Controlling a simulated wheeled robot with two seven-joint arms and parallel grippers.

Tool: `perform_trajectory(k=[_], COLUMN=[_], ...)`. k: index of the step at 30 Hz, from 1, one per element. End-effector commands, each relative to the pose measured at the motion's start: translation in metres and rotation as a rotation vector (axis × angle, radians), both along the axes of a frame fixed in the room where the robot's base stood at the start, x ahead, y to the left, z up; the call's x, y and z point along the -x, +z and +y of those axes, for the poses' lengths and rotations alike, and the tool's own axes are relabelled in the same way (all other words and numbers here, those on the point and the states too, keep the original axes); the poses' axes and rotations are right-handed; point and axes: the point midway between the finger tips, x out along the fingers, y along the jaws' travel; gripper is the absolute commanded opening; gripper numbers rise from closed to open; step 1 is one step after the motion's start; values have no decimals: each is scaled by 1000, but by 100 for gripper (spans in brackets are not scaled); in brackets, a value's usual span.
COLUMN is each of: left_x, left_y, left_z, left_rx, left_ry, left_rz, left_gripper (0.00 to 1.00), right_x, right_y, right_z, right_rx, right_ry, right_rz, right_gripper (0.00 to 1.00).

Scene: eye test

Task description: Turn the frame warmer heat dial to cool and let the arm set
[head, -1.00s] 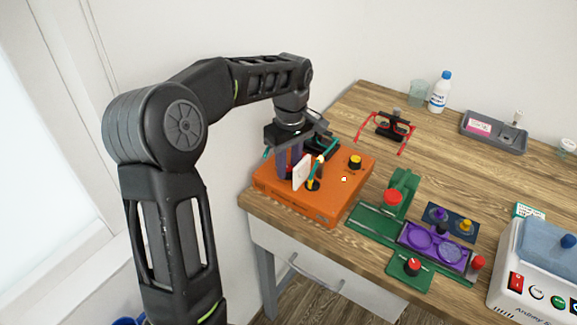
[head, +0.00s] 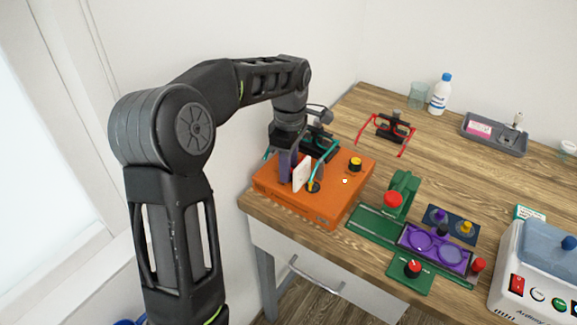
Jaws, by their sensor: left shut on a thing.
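The frame warmer is an orange box (head: 295,205) at the table's near left corner. My left gripper (head: 287,173) points down at its left part and is shut on what looks like the heat dial, mostly hidden by the fingers; its setting cannot be read. Teal glasses (head: 326,157) are at the warmer, one arm slanting down to a yellowish tip at a round black opening (head: 313,187). A white upright plate (head: 302,174) stands between the gripper and that arm. A black knob with a yellow top (head: 355,164) sits farther right. My right gripper is not in view.
Red glasses on a black stand (head: 390,128) are behind the warmer. A green fixture (head: 373,221) with a purple tray (head: 403,238) is to its right. Bare wood lies between.

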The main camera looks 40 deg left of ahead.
Motion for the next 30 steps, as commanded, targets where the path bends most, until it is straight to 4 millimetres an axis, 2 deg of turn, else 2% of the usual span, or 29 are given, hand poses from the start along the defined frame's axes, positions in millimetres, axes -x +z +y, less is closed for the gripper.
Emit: perform_trajectory(k=[5, 6, 14, 23, 26, 30], left_x=[0, 0, 0, 0, -1, -2], left_y=[0, 0, 0, 2, 9, 28], left_z=[0, 0, 0, 0, 0, 0], left_rx=[0, 0, 0, 0, 0, -1], left_ry=[-1, -1, -2, -2, -2, -2], left_rz=[-1, -1, 0, -1, -2, -5], left_gripper=[0, 30, 51, 51, 51, 51], right_x=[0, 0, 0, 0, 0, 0], right_y=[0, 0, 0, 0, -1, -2], right_z=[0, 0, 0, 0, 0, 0], right_rx=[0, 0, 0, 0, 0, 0], right_ry=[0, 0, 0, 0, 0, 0], right_rz=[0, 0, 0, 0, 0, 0], right_gripper=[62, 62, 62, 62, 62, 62])
